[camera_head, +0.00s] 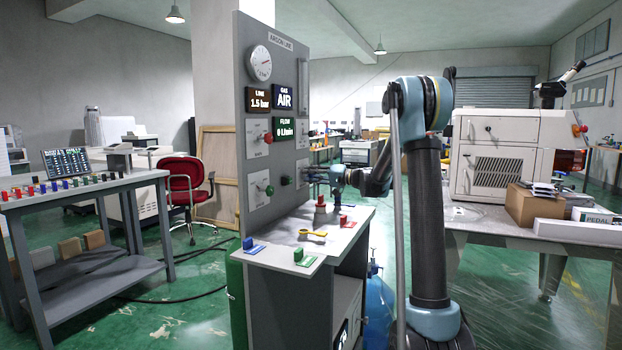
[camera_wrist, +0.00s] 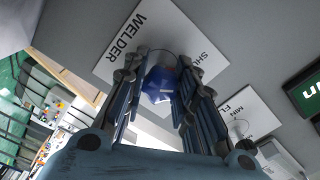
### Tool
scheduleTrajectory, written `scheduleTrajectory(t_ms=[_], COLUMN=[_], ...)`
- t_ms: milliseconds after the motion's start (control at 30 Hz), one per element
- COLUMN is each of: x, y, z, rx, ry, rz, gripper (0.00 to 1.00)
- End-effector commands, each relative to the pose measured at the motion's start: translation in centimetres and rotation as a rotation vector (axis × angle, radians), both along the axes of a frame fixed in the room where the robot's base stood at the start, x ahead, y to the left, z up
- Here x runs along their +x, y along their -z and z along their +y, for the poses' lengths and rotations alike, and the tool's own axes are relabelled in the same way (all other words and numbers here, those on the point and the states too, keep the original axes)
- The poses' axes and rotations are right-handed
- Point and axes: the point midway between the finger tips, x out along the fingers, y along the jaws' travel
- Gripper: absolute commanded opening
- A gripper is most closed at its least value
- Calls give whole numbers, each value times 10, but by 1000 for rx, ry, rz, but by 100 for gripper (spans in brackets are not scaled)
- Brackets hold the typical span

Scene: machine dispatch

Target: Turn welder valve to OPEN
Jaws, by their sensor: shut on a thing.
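The welder valve has a blue knob (camera_wrist: 160,85) on a white plate marked WELDER (camera_wrist: 128,40), with SHUT lettering partly visible on it. My gripper (camera_wrist: 158,72) is shut on this blue knob, with one finger on each side. In the head view my gripper (camera_head: 334,173) reaches to the right part of the grey ARGON LINE panel (camera_head: 287,110), and the blue knob is hidden there. The panel displays read LINE 1.5 bar (camera_head: 258,99), GAS AIR (camera_head: 284,97) and FLOW 0 L/min (camera_head: 287,131).
A red knob (camera_head: 268,137) and a green knob (camera_head: 269,190) are on the panel's left side. A second white plate (camera_wrist: 243,115) is beside the welder plate. The shelf (camera_head: 280,248) below holds a yellow wrench-like tool (camera_head: 313,233) and small coloured blocks. A bench (camera_head: 520,232) stands right.

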Motion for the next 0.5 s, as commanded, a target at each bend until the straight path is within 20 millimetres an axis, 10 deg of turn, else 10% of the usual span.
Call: scheduleTrajectory(t_ms=[500], x=[1], y=[2], z=[-2], rx=[155], ry=[4], rz=[441], gripper=[2])
